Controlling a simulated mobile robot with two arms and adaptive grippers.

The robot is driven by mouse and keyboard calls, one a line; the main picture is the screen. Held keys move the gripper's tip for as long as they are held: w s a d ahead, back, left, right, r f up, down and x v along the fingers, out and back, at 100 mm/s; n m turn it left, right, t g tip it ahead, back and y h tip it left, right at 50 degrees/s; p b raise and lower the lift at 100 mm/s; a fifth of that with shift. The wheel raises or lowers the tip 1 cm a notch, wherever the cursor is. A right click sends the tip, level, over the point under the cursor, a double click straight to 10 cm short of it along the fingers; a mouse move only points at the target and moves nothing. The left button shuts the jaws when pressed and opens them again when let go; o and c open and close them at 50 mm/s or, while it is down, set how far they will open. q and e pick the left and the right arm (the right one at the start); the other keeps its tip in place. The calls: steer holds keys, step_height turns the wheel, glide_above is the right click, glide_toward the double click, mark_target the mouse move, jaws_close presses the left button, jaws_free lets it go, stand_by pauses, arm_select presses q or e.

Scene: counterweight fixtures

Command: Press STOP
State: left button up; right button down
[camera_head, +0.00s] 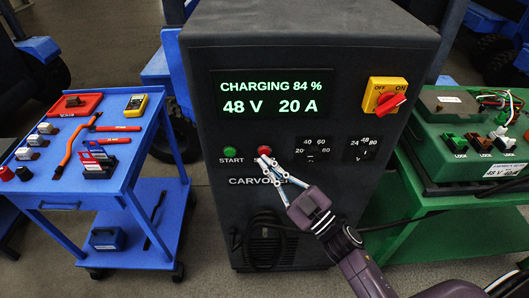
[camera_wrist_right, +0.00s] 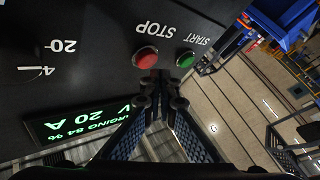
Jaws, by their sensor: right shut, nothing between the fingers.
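The dark charger cabinet (camera_head: 215,125) stands in the middle of the head view. Its red STOP button (camera_head: 264,149) sits right of the green START button (camera_head: 230,151). My right gripper (camera_head: 266,158) is shut and empty, its tips just below the red button and partly over the STOP label. In the right wrist view the red button (camera_wrist_right: 146,57) shows just beyond the closed fingertips (camera_wrist_right: 160,80), with the green button (camera_wrist_right: 186,60) to the right. I cannot tell whether the tips touch the red button. The display (camera_head: 273,95) reads CHARGING 84 %, 48 V 20 A. My left gripper is not in view.
A red rotary switch on a yellow plate (camera_head: 385,96) and two dials are on the panel. A blue cart (camera_head: 60,190) with tools stands left. A green cart (camera_head: 425,165) with a battery box stands right. A coiled cable (camera_head: 265,238) hangs below.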

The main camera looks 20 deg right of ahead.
steer(key=shift+w, duration=0.15)
steer(key=shift+w+d, duration=0.15)
steer(key=shift+w, duration=0.15)
steer(key=shift+w+d, duration=0.15)
steer(key=shift+w, duration=0.4)
stand_by(1.1)
steer(key=shift+s, duration=0.1)
steer(key=shift+s+a+p, duration=0.3)
steer(key=shift+s+p, duration=0.05)
steer(key=shift+s, duration=0.55)
steer(key=shift+s+a+p, duration=0.2)
steer(key=shift+s, duration=0.6)
steer(key=shift+s+a+p, duration=0.25)
steer(key=shift+s, duration=0.55)
steer(key=shift+s+a+p, duration=0.2)
steer(key=shift+s, duration=0.6)
